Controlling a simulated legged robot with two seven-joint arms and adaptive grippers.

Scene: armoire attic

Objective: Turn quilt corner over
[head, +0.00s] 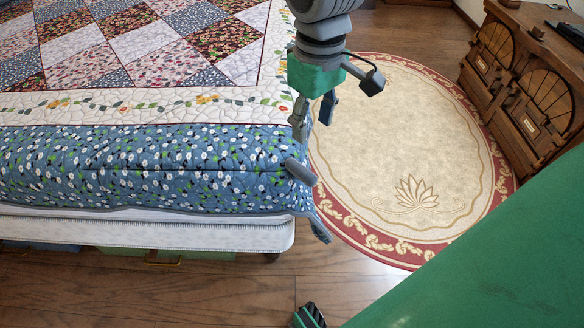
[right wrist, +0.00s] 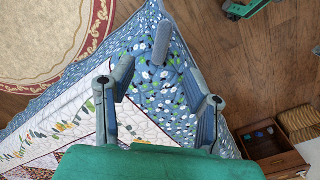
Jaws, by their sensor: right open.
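The quilt (head: 150,165) covers the bed, with a floral blue border and a patchwork top. Its near right corner hangs at the bed's edge, where a short grey rounded peg (head: 300,171) sticks out. In the right wrist view the blue border of the quilt (right wrist: 150,95) lies beneath the fingers, and the grey peg (right wrist: 162,42) shows beyond them. My right gripper (head: 312,126) points down beside the quilt's right edge, a little behind the peg. Its fingers are apart with nothing between them, also in the right wrist view (right wrist: 165,88).
A round cream rug (head: 410,150) with a red border lies right of the bed. A carved wooden cabinet (head: 525,75) stands at the far right. The white mattress side (head: 140,235) shows under the quilt. An open wooden drawer (right wrist: 278,160) appears in the wrist view. Bare floor lies in front.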

